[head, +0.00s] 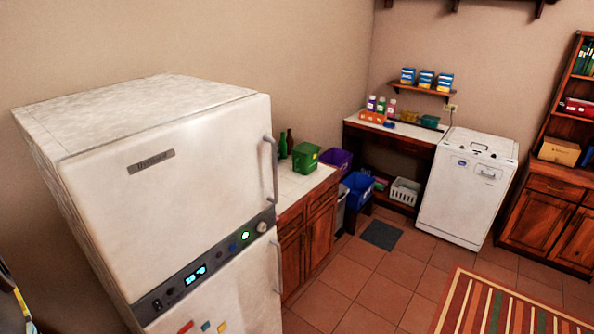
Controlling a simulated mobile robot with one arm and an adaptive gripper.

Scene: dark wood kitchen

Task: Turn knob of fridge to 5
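The white fridge (170,190) stands close on the left, seen from above and in front. A dark control strip (215,259) runs across it between the upper and lower doors. The round light knob (261,227) is at the strip's right end, near the door handles. Its setting and any numbers around it are too small to read. Left of it are a lit green button (245,236), small buttons and a blue lit display (195,275). Both doors look shut. My gripper is not in view.
Vertical handles (271,168) stick out on the fridge's right side. A counter (301,184) with a green bin (306,157) and bottles stands right of it. A white washing machine (468,188) is farther back. Tiled floor (375,295) is clear in front, with a striped rug (500,310).

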